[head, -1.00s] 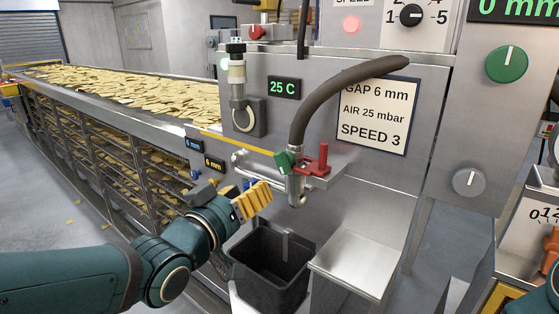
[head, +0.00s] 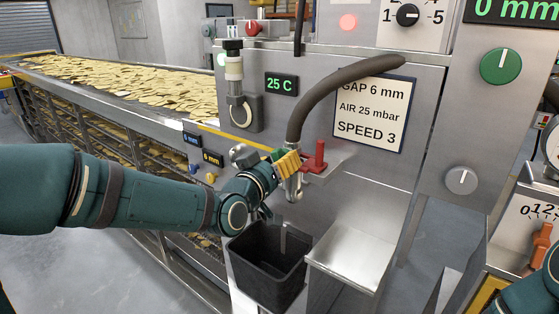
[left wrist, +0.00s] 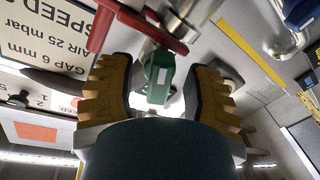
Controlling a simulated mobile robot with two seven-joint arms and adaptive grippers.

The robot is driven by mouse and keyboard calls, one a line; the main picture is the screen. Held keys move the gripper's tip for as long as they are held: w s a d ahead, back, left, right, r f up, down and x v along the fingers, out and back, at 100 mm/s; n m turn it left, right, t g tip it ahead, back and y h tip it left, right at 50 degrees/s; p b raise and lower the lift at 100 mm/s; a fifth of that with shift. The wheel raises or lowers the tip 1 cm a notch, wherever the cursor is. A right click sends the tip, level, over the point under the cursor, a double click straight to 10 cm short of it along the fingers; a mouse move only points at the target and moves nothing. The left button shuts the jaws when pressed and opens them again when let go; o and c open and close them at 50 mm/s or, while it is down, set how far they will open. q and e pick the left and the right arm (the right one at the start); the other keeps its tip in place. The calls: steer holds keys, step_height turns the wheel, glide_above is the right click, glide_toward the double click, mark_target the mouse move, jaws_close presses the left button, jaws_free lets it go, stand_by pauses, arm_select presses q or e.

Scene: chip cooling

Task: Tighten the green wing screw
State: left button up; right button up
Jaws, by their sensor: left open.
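The green wing screw (left wrist: 158,80) sits between the two yellow fingers of my open left gripper (left wrist: 160,90) in the left wrist view, with a gap showing on either side. The dark hose (head: 325,98) comes down into the metal fitting (head: 294,187). My right gripper is not in view.
A black bin (head: 268,262) stands below the gripper, with a metal shelf (head: 347,250) to its right. A conveyor (head: 120,84) covered with chips runs at the left. A sign (head: 374,112) and a green temperature display (head: 281,84) are on the panel above.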

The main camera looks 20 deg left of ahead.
arm_select(q)
steer(key=shift+w+d, duration=0.1)
steer(key=shift+w, duration=0.1)
jaws_close()
stand_by(0.3)
